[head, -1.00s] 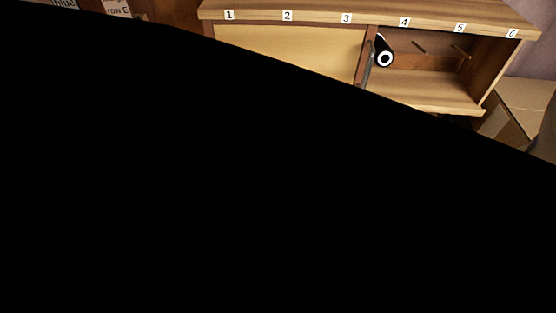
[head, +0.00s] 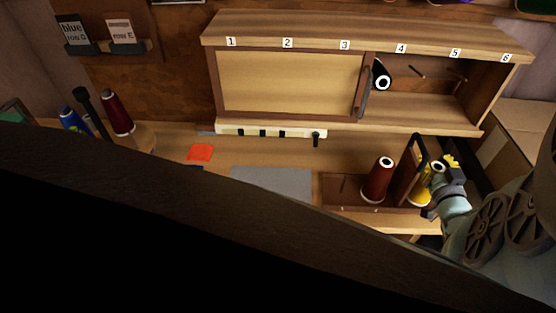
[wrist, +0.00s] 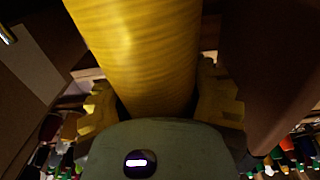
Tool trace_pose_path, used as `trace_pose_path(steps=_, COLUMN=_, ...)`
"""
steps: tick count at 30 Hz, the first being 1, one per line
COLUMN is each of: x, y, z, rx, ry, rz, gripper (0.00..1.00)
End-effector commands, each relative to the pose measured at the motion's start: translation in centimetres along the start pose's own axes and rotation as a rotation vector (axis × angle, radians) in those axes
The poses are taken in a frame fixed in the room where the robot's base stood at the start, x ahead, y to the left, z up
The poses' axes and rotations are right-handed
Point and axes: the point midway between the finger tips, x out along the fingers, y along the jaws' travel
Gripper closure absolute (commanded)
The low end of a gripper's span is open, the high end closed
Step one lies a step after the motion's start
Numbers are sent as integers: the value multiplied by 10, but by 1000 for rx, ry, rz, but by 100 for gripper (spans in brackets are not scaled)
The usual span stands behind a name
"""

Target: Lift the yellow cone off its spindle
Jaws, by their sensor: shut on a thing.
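The yellow cone (head: 420,192) is in the head view at the right end of a low wooden rack (head: 345,201), upright and slightly tilted in the picture. My gripper (head: 442,174) is around it from the right. In the wrist view the yellow cone (wrist: 145,55) fills the upper middle, with a yellow finger of my gripper (wrist: 158,102) at each side. The gripper is shut on the cone. The spindle inside the cone is hidden, and I cannot tell whether the cone's base is clear of the rack.
A dark red cone (head: 379,180) stands on the rack, with a dark upright frame (head: 408,172) between it and the yellow cone. Behind is a numbered cabinet (head: 290,83) holding a black cone (head: 382,75). A cardboard box (head: 515,140) is at right. A large dark shape covers the lower left.

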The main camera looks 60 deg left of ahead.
Motion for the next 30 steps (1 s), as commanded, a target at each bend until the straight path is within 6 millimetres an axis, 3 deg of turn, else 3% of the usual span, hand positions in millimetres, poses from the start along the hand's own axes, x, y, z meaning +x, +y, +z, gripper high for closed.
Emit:
trace_pose_path(steps=17, x=1, y=-3, z=-56, rx=-2, ry=5, rz=-7, gripper=100)
trace_pose_path(steps=30, x=1, y=-4, z=-119, rx=-6, ry=8, rz=-12, gripper=100)
